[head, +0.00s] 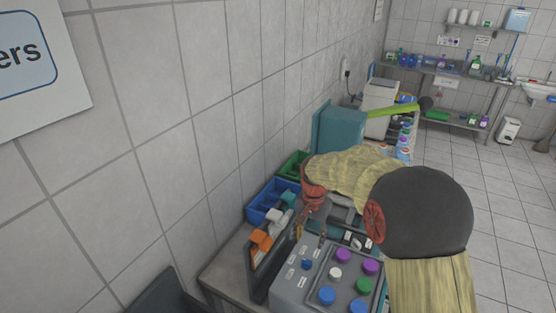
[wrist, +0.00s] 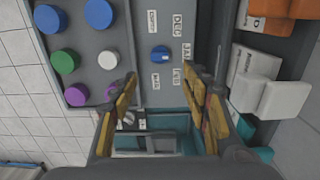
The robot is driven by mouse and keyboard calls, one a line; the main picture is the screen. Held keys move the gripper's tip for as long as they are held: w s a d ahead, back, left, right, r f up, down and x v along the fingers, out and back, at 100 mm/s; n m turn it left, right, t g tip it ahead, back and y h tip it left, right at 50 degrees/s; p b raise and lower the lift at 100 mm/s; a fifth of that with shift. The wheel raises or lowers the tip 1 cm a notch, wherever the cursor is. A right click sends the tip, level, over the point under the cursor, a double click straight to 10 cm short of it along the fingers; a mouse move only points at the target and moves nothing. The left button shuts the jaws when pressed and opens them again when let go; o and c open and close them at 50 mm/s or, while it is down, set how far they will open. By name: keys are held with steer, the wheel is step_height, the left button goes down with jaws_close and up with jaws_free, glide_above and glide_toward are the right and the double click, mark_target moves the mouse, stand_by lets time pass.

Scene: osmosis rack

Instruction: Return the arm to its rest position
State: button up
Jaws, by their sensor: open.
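My gripper (head: 311,236) is at the end of my arm, low over the back edge of a grey control box (head: 290,292). In the wrist view my gripper (wrist: 164,85) has its yellow fingers spread apart with nothing between them. A blue dial (wrist: 161,53) with small white labels around it lies on the box face beyond the fingertips. The dial also shows in the head view (head: 307,264). I cannot tell the exact gap between fingertips and box. My arm bends over the bench, and its dark joint hides part of the scene.
Coloured round caps (head: 335,272) sit in a tray on the box. An upright holder with orange and white items (head: 262,240) stands left of it. Blue (head: 262,212) and green (head: 291,165) bins and a teal box (head: 340,130) stand behind. The tiled wall is close left; open floor is right.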

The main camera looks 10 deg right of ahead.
steer(key=s+r+n+t+b, duration=0.2)
steer(key=s+b, duration=0.3)
steer(key=s, duration=1)
steer(key=s+r+n+t+b, duration=0.3)
steer(key=s+r+n+b, duration=0.2)
steer(key=s, duration=1)
steer(key=shift+s+r+t+b, duration=0.15)
steer(key=shift+t+b, duration=0.15)
steer(key=shift+b, duration=0.05)
